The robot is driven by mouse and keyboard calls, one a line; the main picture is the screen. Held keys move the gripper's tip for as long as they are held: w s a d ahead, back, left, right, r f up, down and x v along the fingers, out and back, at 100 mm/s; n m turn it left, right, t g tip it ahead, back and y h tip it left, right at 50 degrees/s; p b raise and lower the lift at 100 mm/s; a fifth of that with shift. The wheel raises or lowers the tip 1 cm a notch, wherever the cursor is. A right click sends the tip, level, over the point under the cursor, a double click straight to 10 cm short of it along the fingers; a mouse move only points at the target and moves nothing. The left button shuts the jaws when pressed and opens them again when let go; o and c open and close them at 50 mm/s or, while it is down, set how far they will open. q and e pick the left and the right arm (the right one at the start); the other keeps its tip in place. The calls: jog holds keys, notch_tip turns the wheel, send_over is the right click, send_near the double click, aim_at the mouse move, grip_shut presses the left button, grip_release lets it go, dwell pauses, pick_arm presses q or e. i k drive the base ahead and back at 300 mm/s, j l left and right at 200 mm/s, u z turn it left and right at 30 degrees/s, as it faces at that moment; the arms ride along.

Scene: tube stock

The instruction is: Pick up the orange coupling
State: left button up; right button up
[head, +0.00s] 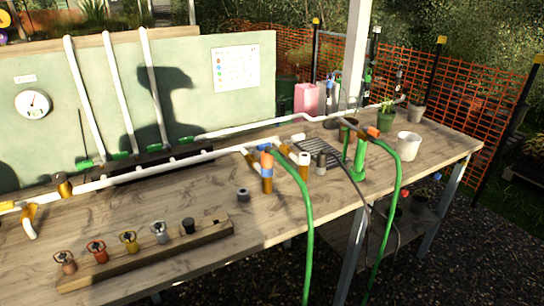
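Two small orange pieces that could be the orange coupling show in the head view. One orange piece (373,132) sits at the top end of the right green hose, near the back right of the bench. Another orange piece (266,148) is at the top of the left green hose, above a blue band and an upright brown fitting. I cannot tell which of them is the coupling. Neither of my grippers is in view, and nothing is seen holding either piece.
The wooden bench (205,192) carries long white pipes, a wooden rail (150,262) with several valves, a black grate (318,152), a white cup (408,146) and a plant pot (386,121). Green hoses (309,235) hang over the front edge.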

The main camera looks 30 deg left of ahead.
aim_at(266, 158)
jog(key=u, duration=0.25)
jog(key=i+l+u, duration=0.3)
jog(key=u, duration=0.15)
jog(key=i+l+u, duration=0.2)
jog(key=l+u, duration=0.25)
